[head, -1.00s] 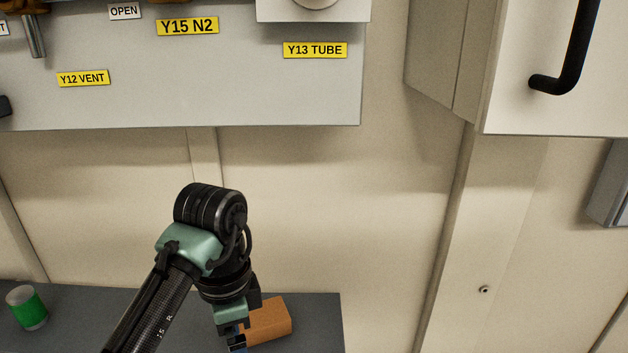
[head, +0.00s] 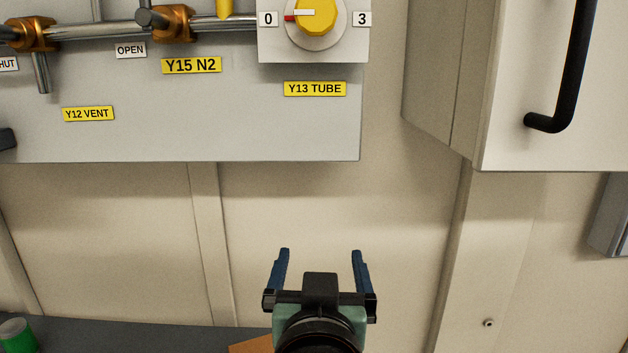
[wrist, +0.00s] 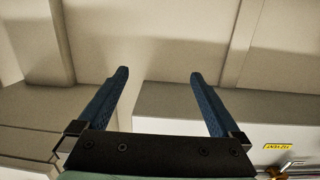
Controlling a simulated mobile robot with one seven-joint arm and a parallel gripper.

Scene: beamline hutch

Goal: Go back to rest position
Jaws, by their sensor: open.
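My gripper (head: 320,262) is raised in front of the cream wall (head: 285,215), below the grey valve panel. Its two blue fingers point up and stand wide apart with nothing between them. In the wrist view the open fingers (wrist: 158,80) reach toward bare wall and panel surfaces, touching nothing that I can see.
The grey panel (head: 200,135) carries a yellow knob (head: 316,15), copper-coloured valves (head: 172,22) and yellow labels. A white cabinet (head: 500,80) with a black handle (head: 570,80) is at right. Below are a dark bench (head: 130,338), a green can (head: 17,336) and a partly hidden orange-brown block (head: 250,346).

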